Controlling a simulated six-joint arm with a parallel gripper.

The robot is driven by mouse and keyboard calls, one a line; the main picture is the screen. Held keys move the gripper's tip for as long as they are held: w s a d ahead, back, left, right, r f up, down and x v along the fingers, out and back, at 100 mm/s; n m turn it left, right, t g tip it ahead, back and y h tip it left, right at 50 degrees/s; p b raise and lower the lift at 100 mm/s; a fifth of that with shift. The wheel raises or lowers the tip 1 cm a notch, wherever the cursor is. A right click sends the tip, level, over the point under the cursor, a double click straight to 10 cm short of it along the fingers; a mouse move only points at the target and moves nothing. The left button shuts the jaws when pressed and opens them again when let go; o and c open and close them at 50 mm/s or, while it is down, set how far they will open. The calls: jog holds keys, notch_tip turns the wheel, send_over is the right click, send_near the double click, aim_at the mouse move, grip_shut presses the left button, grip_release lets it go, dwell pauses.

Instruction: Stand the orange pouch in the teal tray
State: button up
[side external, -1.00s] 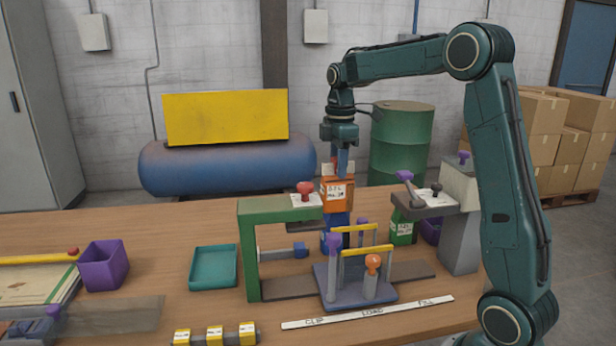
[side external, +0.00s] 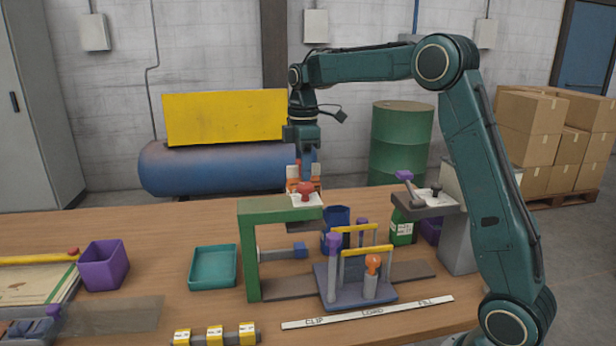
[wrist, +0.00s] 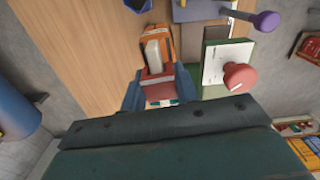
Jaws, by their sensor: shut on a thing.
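The orange pouch (side external: 291,186) hangs from my gripper (side external: 303,168), well above the table and behind the green frame. The frame's top and red knob hide most of it in the side view. The wrist view shows the orange pouch (wrist: 158,32), with a pale patch, beyond my gripper's jaws (wrist: 158,82), which are shut on it. The teal tray (side external: 212,267) lies on the table left of the green frame, empty. My gripper is behind, above and to the right of the tray.
The green frame (side external: 249,255) with its red knob (side external: 306,191) stands between pouch and camera. A dark blue container (side external: 337,217), a post fixture (side external: 355,297) and a purple bin (side external: 103,266) stand on the table. Table left of the frame, behind the tray, is clear.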

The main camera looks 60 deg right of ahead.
jog(key=shift+w+a, duration=4.75)
jog(key=shift+a, duration=0.05)
jog(key=w+a+f, duration=0.2)
jog(key=w+f, duration=0.2)
jog(key=f, duration=0.3)
jog(key=w+a+f, duration=0.2)
jog(key=w+f, duration=0.3)
jog(key=f, duration=0.2)
jog(key=shift+w+a+f, duration=0.15)
jog(key=shift+w+a, duration=0.05)
jog(key=shift+a, duration=0.05)
jog(key=o, duration=1)
jog(key=shift+o, duration=0.2)
